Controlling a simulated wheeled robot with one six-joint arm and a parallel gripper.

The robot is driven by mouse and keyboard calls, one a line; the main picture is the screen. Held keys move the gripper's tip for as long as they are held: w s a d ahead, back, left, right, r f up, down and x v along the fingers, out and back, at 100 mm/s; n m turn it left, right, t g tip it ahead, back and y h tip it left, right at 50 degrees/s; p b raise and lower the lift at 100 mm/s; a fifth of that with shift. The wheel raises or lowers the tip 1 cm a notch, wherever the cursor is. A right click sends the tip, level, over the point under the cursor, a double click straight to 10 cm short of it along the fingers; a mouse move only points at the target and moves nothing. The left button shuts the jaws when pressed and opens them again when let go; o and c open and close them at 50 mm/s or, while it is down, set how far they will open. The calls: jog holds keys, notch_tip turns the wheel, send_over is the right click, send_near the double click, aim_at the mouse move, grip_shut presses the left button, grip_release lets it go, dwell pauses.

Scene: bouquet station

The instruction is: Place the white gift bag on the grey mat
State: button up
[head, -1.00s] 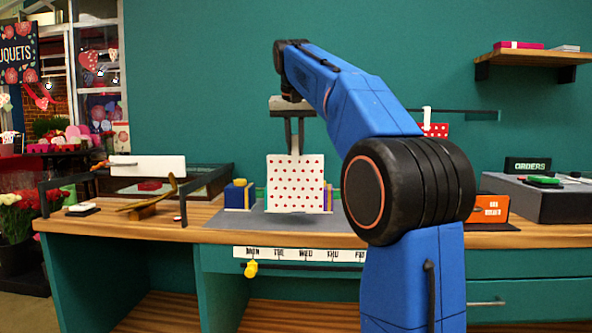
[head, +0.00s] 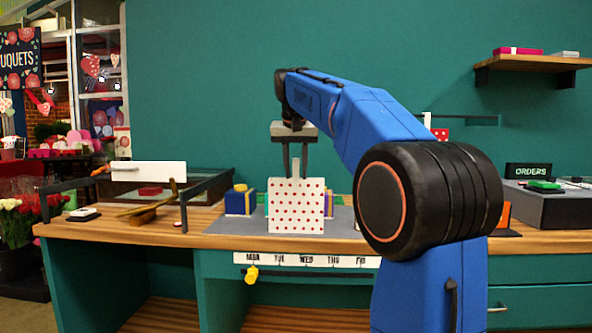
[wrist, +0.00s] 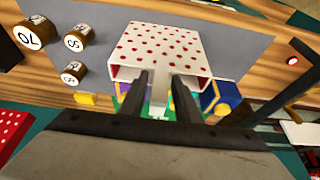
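The white gift bag (head: 296,206) with red dots stands upright on the grey mat (head: 232,227), close to the mat's front edge. The bag also shows in the wrist view (wrist: 160,48), with the mat (wrist: 232,52) around it. My gripper (head: 295,174) is directly above the bag, with its fingers pointing down. In the wrist view my gripper's two fingers (wrist: 161,92) are spread, one on each side of the bag's white handle (wrist: 160,97), with small gaps. The bag hides part of the mat behind it.
A blue box (head: 239,202) with a yellow band stands behind and left of the bag. A glass-topped case (head: 213,183) and a brass-coloured scoop (head: 150,212) are at left. My arm hides the right side.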

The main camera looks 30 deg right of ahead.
dwell(0.3)
jog(key=v, duration=1.2)
jog(key=shift+r, duration=0.15)
jog(key=s+a+f+n+y, duration=0.1)
jog(key=s+a+f, duration=0.3)
jog(key=s+f, duration=0.7)
jog(key=s+a+f+n, duration=0.3)
jog(key=s+f, duration=0.8)
jog(key=f, duration=0.9)
jog(key=s+a+f+n+t+y, duration=0.1)
jog(key=s+a+f+n, duration=0.1)
jog(key=s+a+f, duration=0.4)
jog(key=s+f, duration=0.5)
jog(key=f, duration=0.5)
jog(key=shift+f+n+y, duration=0.25)
jog(key=shift+n+y, duration=0.05)
jog(key=shift+n, duration=0.1)
jog(key=shift+d, duration=0.1)
